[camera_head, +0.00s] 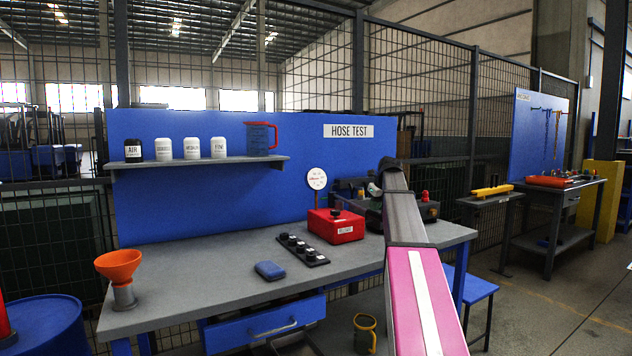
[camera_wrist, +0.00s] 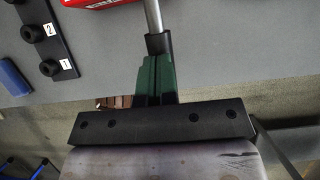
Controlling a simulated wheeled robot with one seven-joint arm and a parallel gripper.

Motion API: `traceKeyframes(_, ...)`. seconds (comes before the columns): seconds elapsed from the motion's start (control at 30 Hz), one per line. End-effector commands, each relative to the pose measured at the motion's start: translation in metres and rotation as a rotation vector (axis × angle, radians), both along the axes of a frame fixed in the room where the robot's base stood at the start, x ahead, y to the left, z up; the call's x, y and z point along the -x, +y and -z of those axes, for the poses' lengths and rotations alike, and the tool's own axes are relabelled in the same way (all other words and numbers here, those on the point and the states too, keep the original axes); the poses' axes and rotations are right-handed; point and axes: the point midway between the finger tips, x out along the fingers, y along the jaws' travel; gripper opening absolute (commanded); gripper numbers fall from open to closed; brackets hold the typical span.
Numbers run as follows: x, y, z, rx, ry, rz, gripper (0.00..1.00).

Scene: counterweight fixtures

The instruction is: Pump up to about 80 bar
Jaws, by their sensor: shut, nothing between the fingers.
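A dark unit (camera_head: 429,212) with a red knob on top sits at the right of the bench, partly hidden by my arm. In the wrist view a grey metal rod with a black sleeve, apparently a pump lever (camera_wrist: 157,43), comes down from the top edge. My gripper (camera_wrist: 157,62) has its green fingers shut and empty, at the sleeve's near end; I cannot tell whether they touch it. In the head view my arm mostly hides it.
A red box (camera_head: 335,225) with a white label stands mid-bench. A black strip of numbered knobs (camera_head: 302,250) and a blue block (camera_head: 270,270) lie left of it. An orange funnel (camera_head: 119,266) stands at the left end. A shelf (camera_head: 200,164) holds jars and a jug. The bench's front left is clear.

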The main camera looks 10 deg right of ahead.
Motion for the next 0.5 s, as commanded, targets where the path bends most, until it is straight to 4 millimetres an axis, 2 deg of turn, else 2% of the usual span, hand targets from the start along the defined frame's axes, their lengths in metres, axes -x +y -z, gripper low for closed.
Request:
traceKeyframes(0.13, -0.002, 0.0, -0.021, 0.001, -0.001, 0.0, 0.0)
traceKeyframes(0.5, -0.002, -0.001, -0.101, 0.001, -0.001, 0.0, 0.0)
